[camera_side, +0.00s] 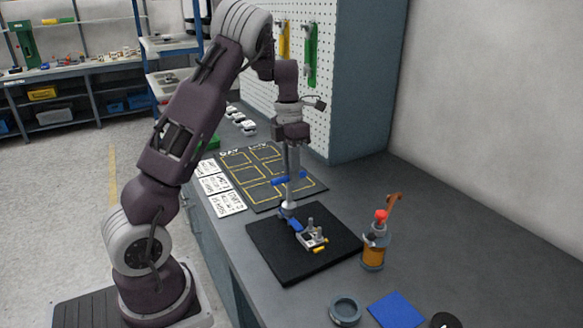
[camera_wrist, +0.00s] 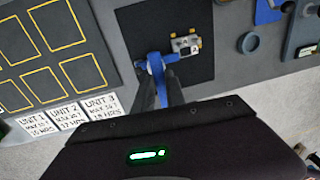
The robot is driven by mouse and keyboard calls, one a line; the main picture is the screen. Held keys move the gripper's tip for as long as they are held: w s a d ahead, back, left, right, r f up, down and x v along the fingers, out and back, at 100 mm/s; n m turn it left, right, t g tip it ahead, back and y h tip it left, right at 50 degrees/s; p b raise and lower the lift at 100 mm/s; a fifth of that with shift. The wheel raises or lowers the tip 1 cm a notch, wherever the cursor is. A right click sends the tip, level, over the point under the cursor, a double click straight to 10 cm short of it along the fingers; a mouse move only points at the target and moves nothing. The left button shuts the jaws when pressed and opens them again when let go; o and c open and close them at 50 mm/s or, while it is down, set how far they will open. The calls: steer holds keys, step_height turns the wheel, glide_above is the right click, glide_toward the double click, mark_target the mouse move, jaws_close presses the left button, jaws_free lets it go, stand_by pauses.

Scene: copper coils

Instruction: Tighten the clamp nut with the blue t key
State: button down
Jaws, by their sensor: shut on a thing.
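My gripper (camera_side: 291,172) points down over the black mat (camera_side: 265,250) and is shut on the blue T key (camera_side: 278,183). The clamp nut is hidden there. A small metal fixture (camera_side: 312,238) with yellow parts lies beside the blue piece. In the wrist view, the blue key (camera_wrist: 156,68) shows between the fingertips, left of the fixture (camera_wrist: 185,46).
An orange canister (camera_side: 373,255) with tools stands right of the mat. A grey ring (camera_side: 345,311) and a blue pad (camera_side: 396,310) lie nearer the front. A dark board with yellow outlines (camera_side: 245,160) and white unit cards (camera_side: 219,184) lie left. A pegboard (camera_side: 305,95) rises behind.

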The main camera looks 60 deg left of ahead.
steer(key=shift+f, duration=0.75)
stand_by(0.3)
steer(key=m, duration=0.5)
steer(key=shift+d+m+g, duration=0.2)
steer(key=shift+m+g, duration=0.1)
steer(key=shift+m, duration=0.1)
steer(key=m, duration=0.3)
steer(key=m+y, duration=0.1)
steer(key=m, duration=0.1)
steer(key=shift+d+m, duration=0.2)
steer(key=shift+m, duration=0.2)
steer(key=m, duration=0.5)
steer(key=shift+s+d+f, duration=0.1)
steer(key=shift+s, duration=0.1)
steer(key=m, duration=0.4)
steer(key=m+y, duration=0.1)
steer(key=m, duration=0.1)
steer(key=shift+s, duration=0.25)
steer(key=m, duration=0.4)
steer(key=shift+s+m+y, duration=0.15)
steer(key=shift+m+y, duration=0.15)
steer(key=shift+m, duration=0.1)
steer(key=m, duration=0.3)
steer(key=shift+s+m, duration=0.1)
steer(key=shift+m, duration=0.2)
